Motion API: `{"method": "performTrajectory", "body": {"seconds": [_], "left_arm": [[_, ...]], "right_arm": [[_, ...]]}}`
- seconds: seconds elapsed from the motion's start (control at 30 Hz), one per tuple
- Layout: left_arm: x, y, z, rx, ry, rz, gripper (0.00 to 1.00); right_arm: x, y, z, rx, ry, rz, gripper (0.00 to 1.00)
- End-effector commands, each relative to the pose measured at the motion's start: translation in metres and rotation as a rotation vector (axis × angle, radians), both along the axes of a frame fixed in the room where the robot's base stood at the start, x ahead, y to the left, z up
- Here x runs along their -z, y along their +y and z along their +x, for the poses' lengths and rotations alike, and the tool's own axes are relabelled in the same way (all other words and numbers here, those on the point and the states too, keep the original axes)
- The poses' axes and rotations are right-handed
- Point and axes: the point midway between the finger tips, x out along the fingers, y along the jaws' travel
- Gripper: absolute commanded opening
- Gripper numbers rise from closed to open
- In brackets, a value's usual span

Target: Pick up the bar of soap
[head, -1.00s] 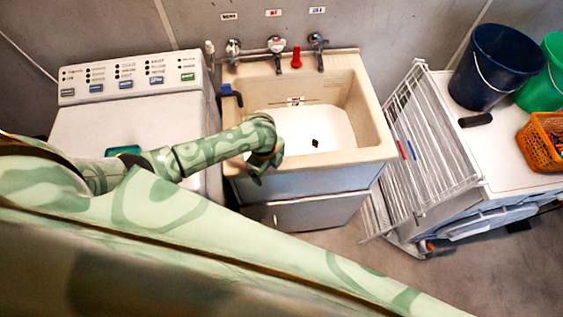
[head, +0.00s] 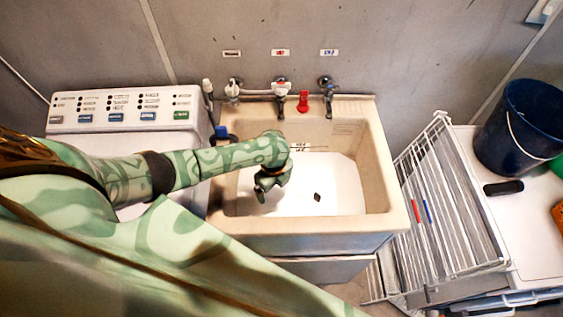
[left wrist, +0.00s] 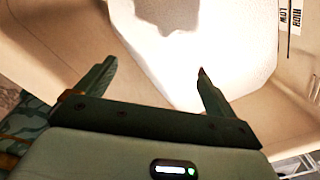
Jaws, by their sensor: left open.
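I cannot make out a bar of soap for certain in either view. My left gripper (head: 264,192) reaches into the left part of the beige sink (head: 395,200), over its white bottom area. In the left wrist view my left gripper (left wrist: 157,70) has its two fingers spread, with nothing between them. Beyond the fingers is the bright white bottom area (left wrist: 235,60), partly washed out by glare. A small dark diamond-shaped mark (head: 317,197) lies on this area, right of the gripper. My arm hides part of the sink's left side. My right gripper is not in view.
Taps (head: 279,92) and a red object (head: 303,100) are along the sink's back edge. A white washing machine (head: 125,145) stands left. A white wire rack (head: 455,210) leans right, by a dark blue bucket (head: 520,125). The sink's right half is clear.

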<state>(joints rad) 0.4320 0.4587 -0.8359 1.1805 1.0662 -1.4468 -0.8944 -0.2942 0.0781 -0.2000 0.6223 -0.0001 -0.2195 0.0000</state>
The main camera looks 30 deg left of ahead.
Motion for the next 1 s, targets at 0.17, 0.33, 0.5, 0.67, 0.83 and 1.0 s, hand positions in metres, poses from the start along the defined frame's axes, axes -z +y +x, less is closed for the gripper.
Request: {"method": "performTrajectory", "body": {"seconds": [0.17, 0.33, 0.5, 0.67, 0.83, 1.0], "left_arm": [[0.035, 0.000, -0.001, 0.000, 0.006, -0.001, 0.94], [0.052, 0.000, -0.002, 0.000, 0.010, -0.001, 0.94], [0.078, 0.000, -0.002, -0.002, 0.012, 0.000, 0.94], [0.120, -0.001, -0.002, -0.001, 0.012, 0.000, 0.94], [0.153, -0.001, -0.002, -0.001, 0.012, 0.000, 0.94], [0.163, -0.001, -0.001, 0.000, 0.009, -0.001, 0.94]], "right_arm": [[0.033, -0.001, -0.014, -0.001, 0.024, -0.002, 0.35], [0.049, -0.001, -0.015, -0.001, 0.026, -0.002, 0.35], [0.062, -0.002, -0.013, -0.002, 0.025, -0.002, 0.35], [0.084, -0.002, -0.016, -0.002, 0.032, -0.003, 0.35], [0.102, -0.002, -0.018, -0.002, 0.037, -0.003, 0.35], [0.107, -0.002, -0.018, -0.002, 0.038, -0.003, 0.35]]}}
